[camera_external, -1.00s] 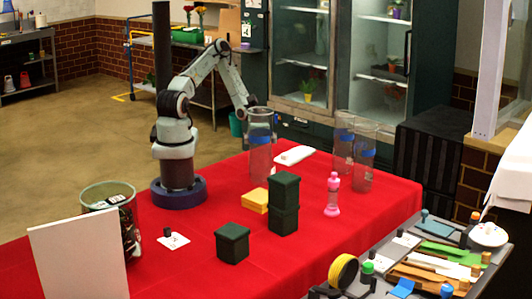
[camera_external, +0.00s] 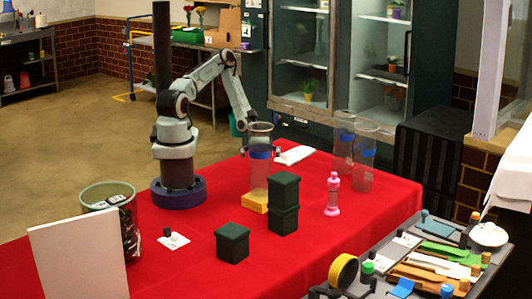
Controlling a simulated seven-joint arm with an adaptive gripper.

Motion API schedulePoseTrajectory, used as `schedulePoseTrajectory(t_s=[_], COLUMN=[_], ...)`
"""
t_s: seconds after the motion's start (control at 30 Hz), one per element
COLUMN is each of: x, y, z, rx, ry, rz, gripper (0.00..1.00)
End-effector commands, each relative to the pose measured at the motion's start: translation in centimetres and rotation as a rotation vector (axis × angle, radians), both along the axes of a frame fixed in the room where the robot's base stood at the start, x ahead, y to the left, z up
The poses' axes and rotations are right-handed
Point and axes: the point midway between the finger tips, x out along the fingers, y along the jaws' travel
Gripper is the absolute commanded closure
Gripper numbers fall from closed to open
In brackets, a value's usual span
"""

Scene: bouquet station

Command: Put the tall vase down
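A tall clear vase (camera_external: 259,172) with a blue band stands upright at the middle of the red table. The end of my arm reaches down to its upper part from behind, and my gripper (camera_external: 252,136) is at the vase; the fingers are small and hard to make out. The vase has moved together with the arm, so my gripper appears shut on it. The foot of the vase overlaps a yellow block (camera_external: 254,203) in the picture; I cannot tell whether they touch.
Two stacked dark green boxes (camera_external: 284,203) stand just right of the vase, with another box (camera_external: 232,243) in front. A pink bottle (camera_external: 332,194) and two clear vases, one nearer (camera_external: 363,172) and one behind (camera_external: 343,160), stand to the right. A white cloth (camera_external: 295,155) lies behind.

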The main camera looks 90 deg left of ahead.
Motion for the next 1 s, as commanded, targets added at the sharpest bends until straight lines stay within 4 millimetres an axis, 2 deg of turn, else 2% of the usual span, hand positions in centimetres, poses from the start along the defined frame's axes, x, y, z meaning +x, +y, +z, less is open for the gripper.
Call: schedulePoseTrajectory(t_s=[0.23,0.5,0.63,1.0], x=[0.0,0.0,0.0,-0.1], y=[0.4,5.2,6.9,7.5], z=[0.3,0.2,0.3,0.3], rx=[0.001,0.002,-0.001,0.0], ry=[-0.001,-0.002,-0.002,0.0], rz=[0.002,0.005,0.003,-0.001], gripper=[0.08,0.08,0.08,0.08])
